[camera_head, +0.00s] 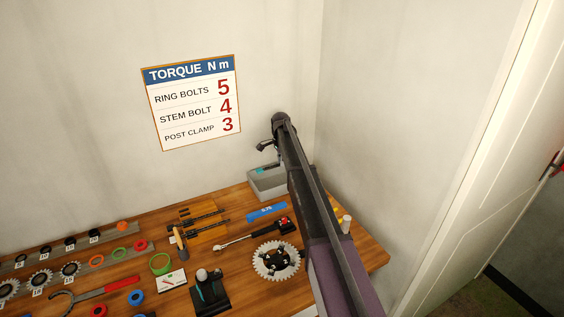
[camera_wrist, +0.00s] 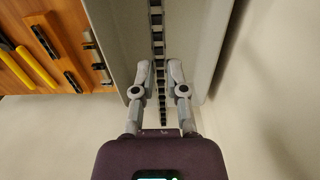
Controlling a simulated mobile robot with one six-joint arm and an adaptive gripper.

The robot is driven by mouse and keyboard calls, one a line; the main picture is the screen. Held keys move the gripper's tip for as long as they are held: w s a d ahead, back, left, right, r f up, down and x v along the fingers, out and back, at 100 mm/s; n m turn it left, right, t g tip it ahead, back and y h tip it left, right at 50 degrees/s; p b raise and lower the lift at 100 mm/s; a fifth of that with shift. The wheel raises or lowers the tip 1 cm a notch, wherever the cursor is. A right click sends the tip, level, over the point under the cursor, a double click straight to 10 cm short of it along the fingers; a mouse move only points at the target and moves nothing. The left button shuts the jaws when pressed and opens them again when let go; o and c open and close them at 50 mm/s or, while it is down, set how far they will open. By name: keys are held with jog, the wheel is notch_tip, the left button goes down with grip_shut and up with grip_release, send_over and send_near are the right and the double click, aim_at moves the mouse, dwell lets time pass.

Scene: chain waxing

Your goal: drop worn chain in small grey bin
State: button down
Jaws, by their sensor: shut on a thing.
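The small grey bin (camera_head: 268,188) stands at the back right corner of the workbench, partly hidden by my arm. In the wrist view, the bin (camera_wrist: 200,58) lies below and beyond my fingers. My gripper (camera_wrist: 162,72) is shut on the worn chain (camera_wrist: 157,38), a dark strand of links running between the fingertips. The chain extends past both sides of the fingers, over the bin's pale grey interior. Where its far end lies is not clear. In the head view, the chain cannot be made out.
A blue strip (camera_head: 267,212), a torque wrench (camera_head: 256,235) and a chainring (camera_head: 276,261) lie on the bench (camera_head: 228,264) in front of the bin. Several sprockets and tools fill the left side. Walls stand close behind and to the right of the bin.

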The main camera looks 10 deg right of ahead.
jog(key=shift+f+b, duration=1.1)
jog(key=shift+f, duration=0.25)
jog(key=c, duration=0.6)
grip_release()
jog(key=shift+r, duration=0.15)
